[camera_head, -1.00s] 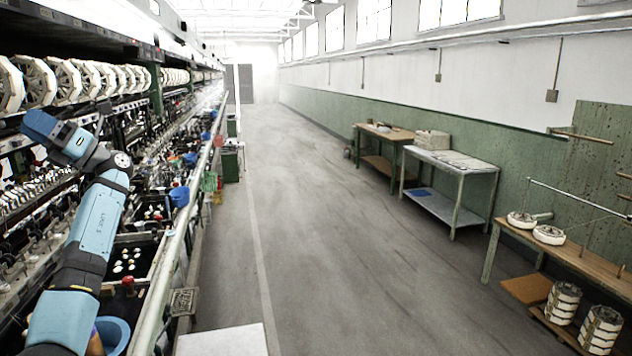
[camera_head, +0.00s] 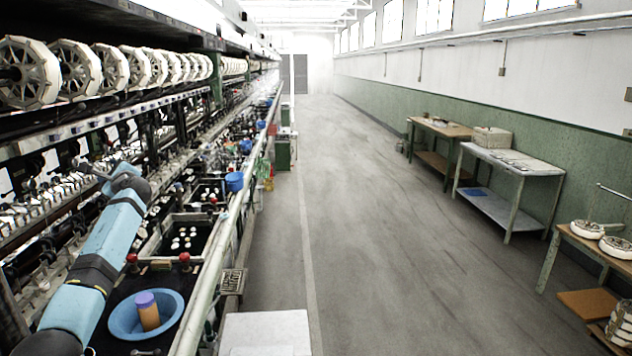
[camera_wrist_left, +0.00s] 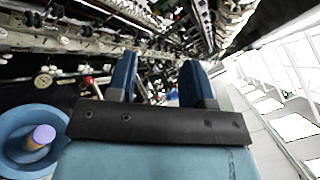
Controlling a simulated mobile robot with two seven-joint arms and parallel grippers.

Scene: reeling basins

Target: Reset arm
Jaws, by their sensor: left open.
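My left arm (camera_head: 95,265) comes in from the lower left of the head view and reaches forward over the near edge of the reeling machine. Its hand end is foreshortened there and the fingers are hard to make out. In the left wrist view my left gripper (camera_wrist_left: 159,82) shows two blue fingers spread apart with nothing between them. A blue basin (camera_head: 118,320) holding an orange-brown cylinder with a purple top (camera_head: 147,310) stands right of the arm; both also show in the wrist view, left of the gripper. My right gripper is out of view.
Black basins with white cocoons (camera_head: 185,238) and a long pale rail (camera_head: 225,225) line the machine's aisle side. White reels (camera_head: 75,65) hang above. A white surface (camera_head: 265,333) stands at the front. The aisle floor (camera_head: 370,210) is clear, with tables (camera_head: 505,160) along the right wall.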

